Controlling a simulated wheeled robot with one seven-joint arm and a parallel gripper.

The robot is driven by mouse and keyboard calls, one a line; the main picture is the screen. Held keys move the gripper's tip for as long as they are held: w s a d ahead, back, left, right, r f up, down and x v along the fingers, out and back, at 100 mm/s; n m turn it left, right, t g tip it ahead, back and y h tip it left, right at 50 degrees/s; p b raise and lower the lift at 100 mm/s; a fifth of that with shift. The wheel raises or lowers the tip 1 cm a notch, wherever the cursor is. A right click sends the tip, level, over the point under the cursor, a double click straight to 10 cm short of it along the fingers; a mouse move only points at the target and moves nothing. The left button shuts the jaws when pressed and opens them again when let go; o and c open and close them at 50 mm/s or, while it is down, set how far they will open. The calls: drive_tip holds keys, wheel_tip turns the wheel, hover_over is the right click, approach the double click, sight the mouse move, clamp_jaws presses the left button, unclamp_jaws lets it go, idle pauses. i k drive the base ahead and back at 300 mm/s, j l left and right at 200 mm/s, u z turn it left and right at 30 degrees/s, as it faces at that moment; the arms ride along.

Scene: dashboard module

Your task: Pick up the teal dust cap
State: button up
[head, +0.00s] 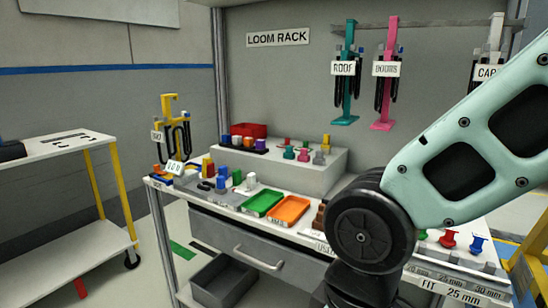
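Small coloured caps stand in rows on the right part of the grey raised step. A small teal-green piece (289,153) is in the front row, left of a pink one (304,155). A green piece (305,144) stands behind the pink one. These are too small to tell for sure which is the teal dust cap. My arm fills the right side of the head view and hides part of the bench. My gripper is out of view, so its state does not show.
A green tray (263,193) and an orange tray (306,203) lie on the bench. Labelled teal (347,105) and pink (385,105) hangers hang above. Red and blue pieces (477,243) stand at front right. A white cart (45,147) is at left, with open floor between.

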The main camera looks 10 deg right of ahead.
sight(289, 154)
drive_tip(key=j, duration=0.6)
drive_tip(key=i+j, duration=0.15)
drive_tip(key=j, duration=0.45)
drive_tip(key=i+j, duration=0.25)
drive_tip(key=i+j+u, duration=0.1)
drive_tip(key=i, duration=0.3)
drive_tip(key=j, duration=0.1)
